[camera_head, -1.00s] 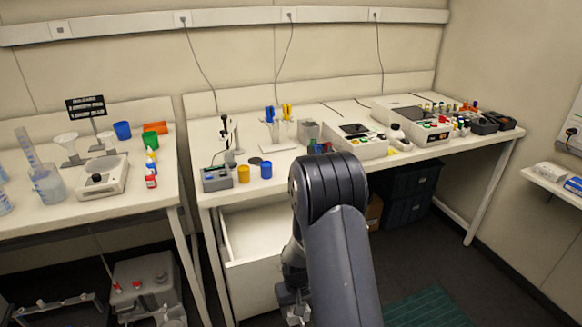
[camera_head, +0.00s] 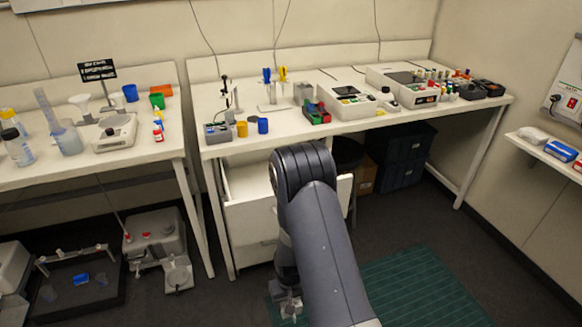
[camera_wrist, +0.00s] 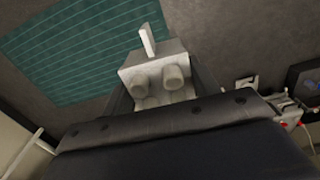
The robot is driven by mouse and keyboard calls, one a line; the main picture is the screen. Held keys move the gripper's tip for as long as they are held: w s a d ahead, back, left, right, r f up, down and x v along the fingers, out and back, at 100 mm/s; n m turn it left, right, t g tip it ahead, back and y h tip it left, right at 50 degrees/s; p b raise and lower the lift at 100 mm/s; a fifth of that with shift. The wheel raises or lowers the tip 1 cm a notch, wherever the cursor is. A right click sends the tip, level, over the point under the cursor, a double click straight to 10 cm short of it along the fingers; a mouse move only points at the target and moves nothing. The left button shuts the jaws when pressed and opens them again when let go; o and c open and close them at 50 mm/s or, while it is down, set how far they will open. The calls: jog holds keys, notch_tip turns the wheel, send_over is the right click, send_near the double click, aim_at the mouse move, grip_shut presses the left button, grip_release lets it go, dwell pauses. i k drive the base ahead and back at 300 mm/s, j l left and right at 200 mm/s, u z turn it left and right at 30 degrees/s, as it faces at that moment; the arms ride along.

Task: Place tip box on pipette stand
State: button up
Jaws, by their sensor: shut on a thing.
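My gripper (camera_head: 287,303) hangs low over the floor, in front of the open drawer and far below the bench. In the wrist view it is shut on a pale grey block (camera_wrist: 152,72) with two round knobs and a thin upright fin. I cannot tell whether this block is the tip box; no tip box shows clearly elsewhere. What looks like the pipette stand (camera_head: 275,107), with blue and yellow pipettes upright, is at the back of the middle bench. My gripper is well away from it.
The white drawer (camera_head: 255,178) stands open under the bench (camera_head: 229,146). A red, green and blue rack (camera_head: 317,112), small cups and white instruments (camera_head: 350,105) stand on top. A green mat (camera_head: 415,285) lies right of my arm. A grey device (camera_head: 157,240) stands at lower left.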

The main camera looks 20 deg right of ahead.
aim_at(286, 122)
jog(key=k+u, duration=0.25)
jog(key=k, duration=0.15)
jog(key=k+j+u, duration=0.2)
jog(key=k, duration=0.2)
jog(key=l+u, duration=0.1)
jog(key=u, duration=1.2)
jog(key=l, duration=0.5)
jog(key=k+l+u, duration=0.1)
jog(key=l, duration=0.4)
jog(key=k+l, duration=0.1)
jog(key=l, duration=0.4)
jog(key=l+u, duration=0.1)
jog(key=l, duration=0.4)
jog(key=k+l, duration=0.1)
jog(key=l, duration=0.35)
jog(key=k+l, duration=0.1)
jog(key=l, duration=0.35)
jog(key=k+l, duration=0.1)
jog(key=l, duration=0.35)
jog(key=k+l, duration=0.1)
jog(key=l, duration=0.35)
jog(key=k+l, duration=0.1)
jog(key=l, duration=0.35)
